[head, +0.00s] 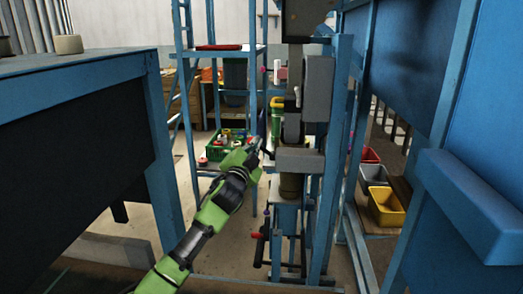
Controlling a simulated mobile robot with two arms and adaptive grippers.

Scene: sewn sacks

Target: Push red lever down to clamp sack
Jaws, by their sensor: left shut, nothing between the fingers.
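My left gripper (257,147) is shut and empty, reaching forward from the bottom left to the left side of a grey machine head (299,158). A small red grip (257,235) on a dark bar shows low on the machine, below my gripper and well apart from it. I cannot tell for sure whether this is the red lever. A brownish-olive piece (291,185) shows just under the grey head; I cannot tell whether it is part of a sack. My right gripper is not in view.
A blue-framed dark table (110,62) stands close on the left, and large blue panels (420,60) on the right. A green crate (214,152) with coloured spools is behind my gripper. A yellow bin (386,208) stands at the right. The floor at lower left is partly clear.

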